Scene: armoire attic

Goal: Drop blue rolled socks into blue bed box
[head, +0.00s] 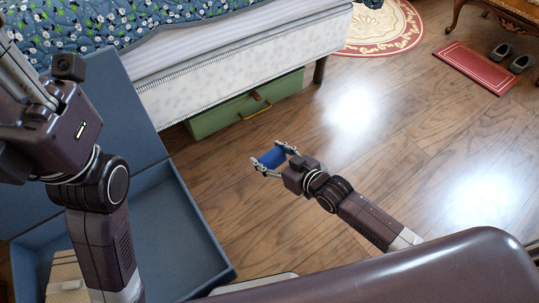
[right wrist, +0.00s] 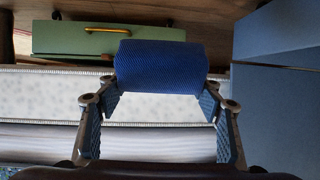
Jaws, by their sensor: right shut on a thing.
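The blue rolled socks (head: 272,158) are held between the fingers of my right gripper (head: 268,165), above the wooden floor. In the right wrist view the blue roll (right wrist: 160,66) lies crosswise between both fingertips. The blue bed box (head: 165,240) stands at the lower left of the head view, its lid (head: 120,95) raised. My right gripper is to the right of the box, outside it. My left gripper (head: 30,95) is at the upper left, in front of the lid; its fingertips cannot be made out. My left arm hides part of the box.
A bed with a pale mattress (head: 230,70) and a floral blue cover (head: 110,20) stands behind. A green drawer (head: 215,119) with a brass handle is under it. A beige item (head: 65,275) shows in the box. A red mat (head: 478,68) lies at right. Floor around my right gripper is clear.

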